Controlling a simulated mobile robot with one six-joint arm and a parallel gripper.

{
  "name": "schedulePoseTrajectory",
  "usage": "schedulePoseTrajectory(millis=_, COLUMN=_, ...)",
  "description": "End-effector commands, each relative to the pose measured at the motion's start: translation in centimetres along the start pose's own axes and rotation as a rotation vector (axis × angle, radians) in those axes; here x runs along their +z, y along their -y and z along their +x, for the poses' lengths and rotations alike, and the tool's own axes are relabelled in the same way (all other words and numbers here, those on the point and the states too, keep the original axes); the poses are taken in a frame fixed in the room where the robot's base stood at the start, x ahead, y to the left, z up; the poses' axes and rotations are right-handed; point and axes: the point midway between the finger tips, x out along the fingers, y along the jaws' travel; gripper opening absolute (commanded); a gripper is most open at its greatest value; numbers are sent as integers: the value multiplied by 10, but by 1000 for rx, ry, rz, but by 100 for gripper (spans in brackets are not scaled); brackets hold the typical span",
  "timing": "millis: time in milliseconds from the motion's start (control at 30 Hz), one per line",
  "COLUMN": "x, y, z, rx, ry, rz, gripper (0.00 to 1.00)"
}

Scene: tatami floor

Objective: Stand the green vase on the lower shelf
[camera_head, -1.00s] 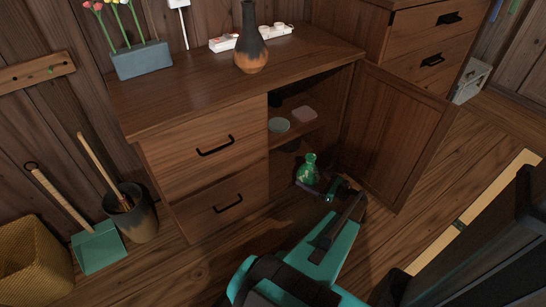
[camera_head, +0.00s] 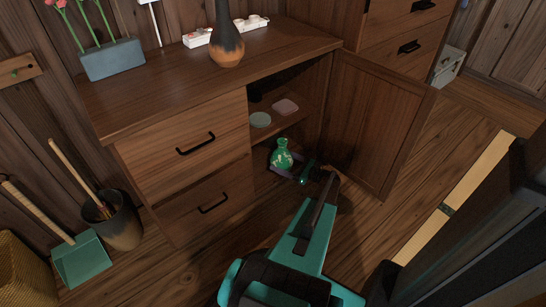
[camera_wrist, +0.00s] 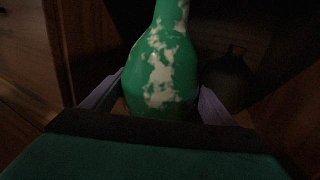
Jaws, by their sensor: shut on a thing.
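The green vase (camera_head: 282,157) with pale blotches stands about upright in the mouth of the cabinet's open lower compartment, below the inner shelf (camera_head: 283,128). My gripper (camera_head: 292,172) is shut on its body. In the wrist view the vase (camera_wrist: 158,75) fills the middle between the two pale fingers (camera_wrist: 160,103), and its top is cut off. The lower shelf, the compartment's floor, is in deep shadow; I cannot tell whether the vase's base touches it.
The cabinet door (camera_head: 378,125) stands open to the right of my arm. A green dish (camera_head: 260,120) and a pink dish (camera_head: 285,107) lie on the inner shelf. A dark rounded object (camera_wrist: 228,80) stands right of the vase in the wrist view. Closed drawers (camera_head: 205,170) flank the opening's left.

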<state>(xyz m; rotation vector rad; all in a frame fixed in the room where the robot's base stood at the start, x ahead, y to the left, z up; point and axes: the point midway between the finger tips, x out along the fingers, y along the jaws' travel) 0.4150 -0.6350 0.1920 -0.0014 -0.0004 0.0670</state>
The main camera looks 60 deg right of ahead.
Motion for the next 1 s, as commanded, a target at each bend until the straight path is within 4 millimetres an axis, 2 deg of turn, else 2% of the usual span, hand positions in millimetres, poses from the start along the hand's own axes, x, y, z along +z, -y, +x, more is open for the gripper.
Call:
schedulePoseTrajectory(millis=200, x=-6, y=16, z=37, rx=2, ry=2, rz=-2, gripper=44)
schedulePoseTrajectory(millis=400, x=-7, y=27, z=61, rx=1, ry=3, rz=0, gripper=44)
schedulePoseTrajectory(millis=1000, x=-8, y=32, z=75, rx=2, ry=2, rz=-1, gripper=44)
